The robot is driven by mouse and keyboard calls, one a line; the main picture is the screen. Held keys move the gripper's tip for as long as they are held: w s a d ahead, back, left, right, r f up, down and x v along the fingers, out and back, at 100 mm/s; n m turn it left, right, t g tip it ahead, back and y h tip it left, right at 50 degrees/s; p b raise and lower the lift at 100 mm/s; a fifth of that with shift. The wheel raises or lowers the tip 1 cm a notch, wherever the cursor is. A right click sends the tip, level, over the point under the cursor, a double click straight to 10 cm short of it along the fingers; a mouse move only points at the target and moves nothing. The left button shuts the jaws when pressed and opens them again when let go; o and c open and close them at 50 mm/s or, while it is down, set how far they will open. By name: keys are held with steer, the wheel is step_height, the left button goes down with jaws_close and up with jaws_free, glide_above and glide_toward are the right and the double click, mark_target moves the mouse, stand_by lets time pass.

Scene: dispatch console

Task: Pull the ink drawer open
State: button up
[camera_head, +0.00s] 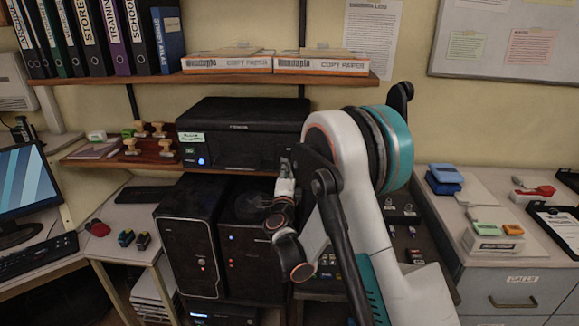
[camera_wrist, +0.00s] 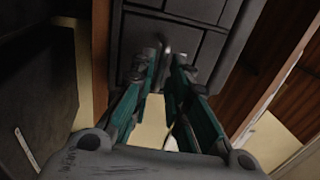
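A dark grey panel with seams (camera_wrist: 205,45) fills the top of the wrist view, with a small pale grey handle (camera_wrist: 166,46) on it. I take it for the ink drawer's front, but no label is readable there. My gripper (camera_wrist: 165,62) has its two teal fingers apart, one on each side of the handle's lower end. I cannot tell whether they touch it. In the head view my gripper (camera_head: 285,165) is small and dark, near the right part of the black printer (camera_head: 245,118). My arm hides the area to its right.
The printer stands on a wooden shelf (camera_head: 90,160) with several stamps. Below are two black computer towers (camera_head: 190,240). Copy paper boxes (camera_head: 225,62) lie on the shelf above. A grey cabinet (camera_head: 500,285) stands right. Brown wood (camera_wrist: 250,85) runs close beside the fingers in the wrist view.

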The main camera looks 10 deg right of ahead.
mark_target(292, 149)
steer(key=shift+x, duration=1.5)
jaws_close()
